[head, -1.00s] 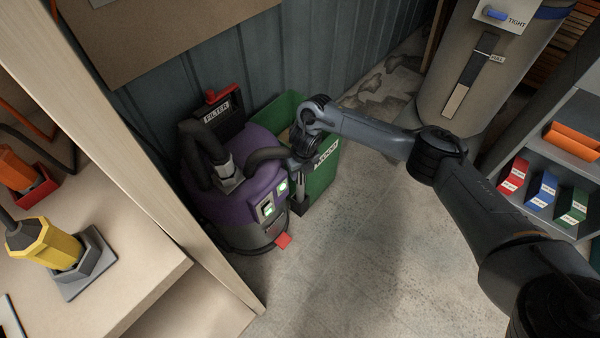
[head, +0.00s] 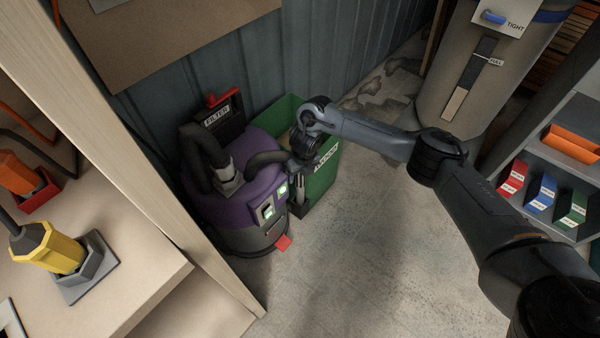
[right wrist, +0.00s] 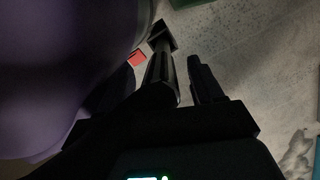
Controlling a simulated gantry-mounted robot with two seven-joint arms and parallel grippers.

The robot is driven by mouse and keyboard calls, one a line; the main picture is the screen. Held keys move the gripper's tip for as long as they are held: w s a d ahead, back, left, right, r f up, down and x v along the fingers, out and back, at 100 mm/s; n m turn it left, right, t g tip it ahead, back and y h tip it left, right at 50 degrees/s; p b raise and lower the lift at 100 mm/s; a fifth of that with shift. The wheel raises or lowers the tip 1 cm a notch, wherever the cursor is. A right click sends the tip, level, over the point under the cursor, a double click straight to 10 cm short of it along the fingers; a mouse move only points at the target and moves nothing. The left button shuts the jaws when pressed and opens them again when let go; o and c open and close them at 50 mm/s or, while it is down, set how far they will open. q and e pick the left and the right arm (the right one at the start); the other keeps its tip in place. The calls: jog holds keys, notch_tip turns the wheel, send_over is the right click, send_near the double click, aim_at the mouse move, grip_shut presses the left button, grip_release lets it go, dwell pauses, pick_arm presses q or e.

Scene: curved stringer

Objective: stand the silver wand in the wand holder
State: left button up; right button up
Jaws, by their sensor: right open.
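My right gripper (head: 304,160) points down beside the purple vacuum (head: 240,195), in front of the green bin. In the right wrist view my right gripper (right wrist: 160,72) is open, with a finger on each side of a tube that I take for the silver wand (right wrist: 162,80). The wand looks dark there. In the head view a short grey length of the wand (head: 298,196) shows below the gripper, roughly upright. A dark square piece at the wand's far end (right wrist: 161,38) may be the wand holder. How deep the wand sits in it is hidden. My left gripper is out of view.
The green bin (head: 318,185) stands right behind the gripper. A bench with a yellow tool (head: 45,246) in a grey holder is at left. A grey cylinder (head: 465,80) and a shelf of coloured boxes (head: 542,187) are at right. The middle floor (head: 370,260) is clear.

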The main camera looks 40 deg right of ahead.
jog(key=r+p, duration=0.2)
jog(key=r, duration=0.1)
jog(key=s+r+p, duration=0.1)
jog(key=r+p, duration=0.1)
jog(key=r, duration=0.1)
jog(key=r+p, duration=0.2)
jog(key=r, duration=0.2)
jog(key=shift+s+a, duration=0.1)
jog(key=shift+s, duration=0.15)
jog(key=shift+s+r+p, duration=0.15)
jog(key=shift+r+p, duration=0.35)
jog(key=shift+r, duration=0.15)
jog(key=shift+r, duration=0.1)
